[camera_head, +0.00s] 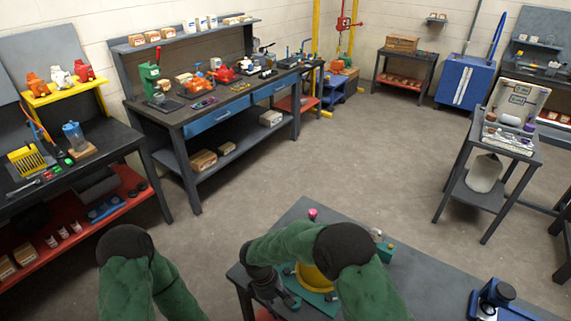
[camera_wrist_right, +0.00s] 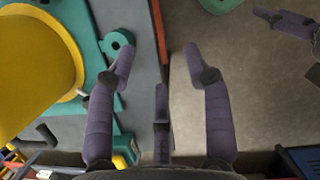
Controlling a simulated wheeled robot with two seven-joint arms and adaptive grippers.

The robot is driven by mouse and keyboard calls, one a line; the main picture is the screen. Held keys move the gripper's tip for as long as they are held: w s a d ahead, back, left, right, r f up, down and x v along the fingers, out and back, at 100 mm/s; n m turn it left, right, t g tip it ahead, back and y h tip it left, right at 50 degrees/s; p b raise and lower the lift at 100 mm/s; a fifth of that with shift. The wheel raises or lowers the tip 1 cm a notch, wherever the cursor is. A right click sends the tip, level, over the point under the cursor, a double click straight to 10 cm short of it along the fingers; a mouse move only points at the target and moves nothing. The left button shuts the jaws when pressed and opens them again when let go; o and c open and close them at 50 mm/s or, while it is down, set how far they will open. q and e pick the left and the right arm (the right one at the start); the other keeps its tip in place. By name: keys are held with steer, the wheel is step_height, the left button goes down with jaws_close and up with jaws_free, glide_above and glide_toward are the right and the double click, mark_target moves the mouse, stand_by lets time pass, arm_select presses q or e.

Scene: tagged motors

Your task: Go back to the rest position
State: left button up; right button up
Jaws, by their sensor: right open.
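In the head view my right arm bends over this table (camera_head: 425,290) and partly hides the yellow part (camera_head: 312,277). My left arm is at the lower left, its gripper outside that view. Purple finger parts at the upper right of the wrist view look like my left gripper (camera_wrist_right: 290,22); its opening is unclear.
A small pink object (camera_head: 312,214) stands at the table's far edge, and a blue device (camera_head: 493,295) at its right. A workbench (camera_head: 210,112) and a red-shelved bench line the left. A cart (camera_head: 487,160) stands at right. The middle floor (camera_head: 340,150) is clear.

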steer(key=s+d+f+m+t+y+b, duration=0.1)
steer(key=s+d+f+m+y+b, duration=0.2)
steer(key=s+d+f+m, duration=0.3)
steer(key=s+d+f+m+t+y+b, duration=0.1)
steer(key=s+d+f+m+y+b, duration=0.3)
steer(key=s+f+m, duration=0.7)
step_height(320, 180, down, 2)
steer(key=d, duration=0.2)
steer(key=shift+s+d+m, duration=0.2)
steer(key=shift+d+m, duration=0.1)
stand_by(0.8)
